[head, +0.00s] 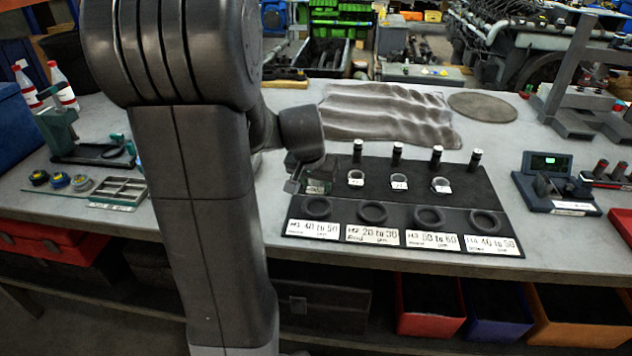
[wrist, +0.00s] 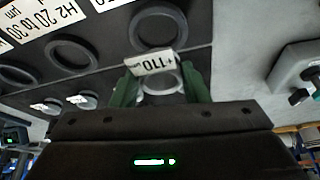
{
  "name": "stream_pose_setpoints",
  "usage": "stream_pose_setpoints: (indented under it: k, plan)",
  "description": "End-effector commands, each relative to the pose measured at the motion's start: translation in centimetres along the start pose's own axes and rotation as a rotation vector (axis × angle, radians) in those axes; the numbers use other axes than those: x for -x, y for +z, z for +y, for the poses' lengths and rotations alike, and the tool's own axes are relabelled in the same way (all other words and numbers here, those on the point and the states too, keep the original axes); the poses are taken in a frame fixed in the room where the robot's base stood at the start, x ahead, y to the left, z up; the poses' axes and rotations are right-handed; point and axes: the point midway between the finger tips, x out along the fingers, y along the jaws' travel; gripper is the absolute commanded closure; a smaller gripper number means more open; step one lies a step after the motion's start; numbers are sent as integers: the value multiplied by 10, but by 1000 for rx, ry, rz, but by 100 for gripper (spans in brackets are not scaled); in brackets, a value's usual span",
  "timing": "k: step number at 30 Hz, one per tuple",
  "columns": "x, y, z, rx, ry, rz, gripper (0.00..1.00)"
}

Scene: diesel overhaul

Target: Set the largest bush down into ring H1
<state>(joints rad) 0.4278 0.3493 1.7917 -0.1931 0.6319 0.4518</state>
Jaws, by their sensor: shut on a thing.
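My gripper (wrist: 162,88) is shut on a bush (wrist: 160,84), a pale metal ring with a white tag reading about +110, between its green fingers. In the head view my gripper (head: 312,183) is over the left end of the dark board, behind ring H1 (head: 316,210). In the wrist view ring H1 (wrist: 158,28) is an empty black ring just beyond the held bush. The bush is apart from it; its height above the board is unclear. Other tagged bushes (head: 356,178) (head: 399,182) (head: 441,185) stand in a row on the board (head: 460,176).
Rings H2 (head: 372,213), H3 (head: 429,216) and H4 (head: 485,224) are empty. Several upright dark pins (head: 397,155) stand behind the bushes. A gauge with a green display (head: 550,165) stands right of the board. A grey cloth (head: 390,112) lies behind it.

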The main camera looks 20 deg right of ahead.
Motion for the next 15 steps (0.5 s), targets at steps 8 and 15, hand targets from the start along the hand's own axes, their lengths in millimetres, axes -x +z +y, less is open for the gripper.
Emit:
stream_pose_setpoints:
  k: [8, 15]
  plan:
    - [-16, 7, 0, 0, 0, 0, 82]
    - [-32, 14, 0, 0, 0, -1, 82]
